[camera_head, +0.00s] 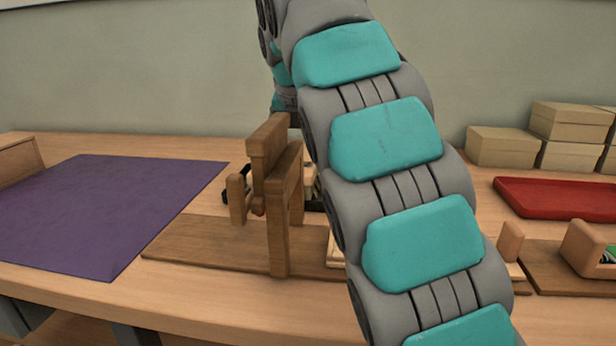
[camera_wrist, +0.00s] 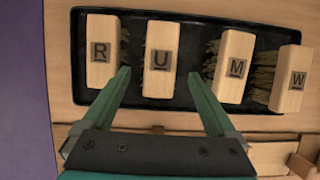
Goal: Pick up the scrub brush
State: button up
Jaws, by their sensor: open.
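I cannot tell from the letters which is the scrub brush. My gripper (camera_wrist: 159,76) is open, its green fingertips to either side of the U block, with gaps between. Whether the fingers are down at block height is unclear. In the head view, my arm and a wooden stand hide most of this spot.
The wooden stand (camera_head: 279,220) rises from a brown board (camera_head: 190,250) close by. A purple mat (camera_head: 100,205) lies clear at left. At right are a red tray (camera_head: 560,197), stacked cardboard boxes (camera_head: 500,147) and an open wooden box (camera_head: 590,247).

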aim_at(306, 171)
jog(key=shift+w+x, duration=0.2)
jog(key=shift+x, duration=3)
jog(key=shift+r, duration=0.1)
jog(key=shift+f, duration=0.25)
grip_shut()
jog(key=shift+r, duration=0.1)
jog(key=shift+r, duration=2.8)
notch_tip(306, 171, up, 5)
jog(key=p, duration=0.5)
jog(key=shift+f, duration=0.1)
